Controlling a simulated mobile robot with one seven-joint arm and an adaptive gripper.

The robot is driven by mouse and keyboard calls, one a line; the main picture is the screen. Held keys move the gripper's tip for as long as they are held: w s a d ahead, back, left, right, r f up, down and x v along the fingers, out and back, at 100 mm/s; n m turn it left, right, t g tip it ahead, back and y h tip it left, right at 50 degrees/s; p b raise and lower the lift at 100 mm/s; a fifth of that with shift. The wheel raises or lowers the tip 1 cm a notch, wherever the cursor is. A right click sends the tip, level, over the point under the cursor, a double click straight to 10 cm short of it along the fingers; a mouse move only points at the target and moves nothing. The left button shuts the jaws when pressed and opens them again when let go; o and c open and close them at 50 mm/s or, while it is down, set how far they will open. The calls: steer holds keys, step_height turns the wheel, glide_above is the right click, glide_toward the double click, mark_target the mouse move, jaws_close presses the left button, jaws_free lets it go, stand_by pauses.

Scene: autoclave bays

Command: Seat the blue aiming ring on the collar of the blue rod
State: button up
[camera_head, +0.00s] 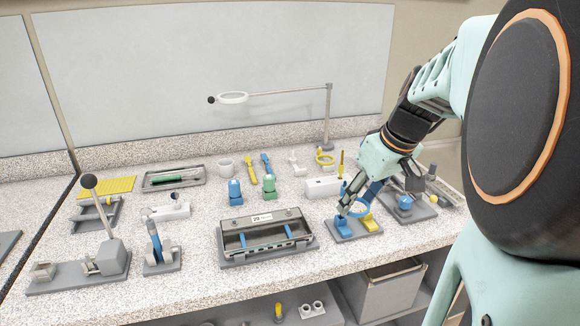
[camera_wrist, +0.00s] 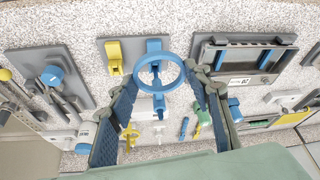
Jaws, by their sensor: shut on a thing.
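The blue aiming ring (camera_wrist: 138,77) is pinched between the two fingertips of my gripper (camera_wrist: 163,82), and its opening faces the wrist camera. In the head view my gripper (camera_head: 352,203) holds the ring (camera_head: 364,210) just above a small grey plate (camera_head: 354,237). That plate carries a blue piece (camera_head: 345,226) and a yellow piece (camera_head: 369,224). In the wrist view the blue piece (camera_wrist: 154,46) shows just beyond the ring's upper rim. I cannot tell whether ring and piece touch. The blue rod and its collar are not clearly distinguishable; ring and fingers partly cover that area.
A grey tray with a clear lid (camera_head: 266,240) stands left of the plate. A grey plate with a blue knob (camera_head: 405,203) is close on the right. A white block (camera_head: 322,187) and a yellow ring (camera_head: 324,157) stand behind. The counter's front edge is near.

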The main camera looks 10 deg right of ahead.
steer(key=shift+f, duration=0.25)
steer(key=o, duration=0.9)
steer(key=shift+r, duration=0.15)
step_height(320, 180, up, 10)
steer(key=shift+f, duration=0.1)
